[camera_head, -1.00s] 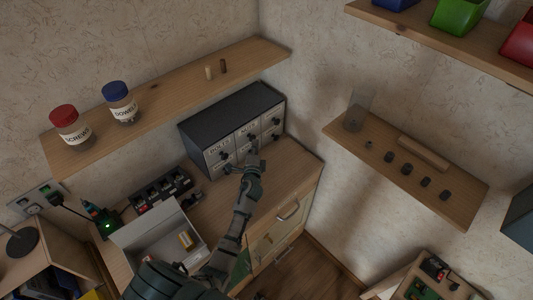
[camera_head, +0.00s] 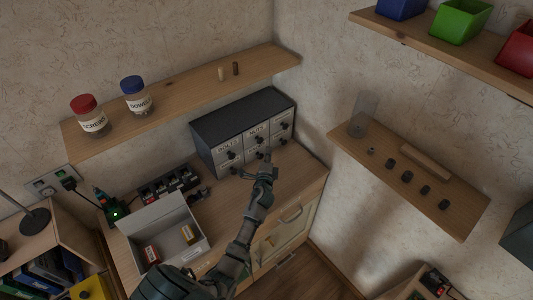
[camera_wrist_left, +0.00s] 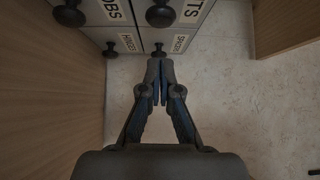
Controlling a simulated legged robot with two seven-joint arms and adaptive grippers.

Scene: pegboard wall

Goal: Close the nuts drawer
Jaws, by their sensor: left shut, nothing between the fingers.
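The dark grey cabinet (camera_head: 240,117) stands on the wooden counter and has two rows of light grey, labelled drawers with black knobs. The nuts drawer (camera_head: 256,134) is in the middle of the top row; its front looks about level with its neighbours, though a small gap would be hard to see. My left gripper (camera_head: 267,158) is shut and empty, just in front of the cabinet's lower middle drawers. My right gripper is out of view.
Above the cabinet is a shelf (camera_head: 180,98) with two labelled jars. An open white box (camera_head: 166,226) is left of my arm on the counter. A wall shelf (camera_head: 410,185) with small dark parts is at the right.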

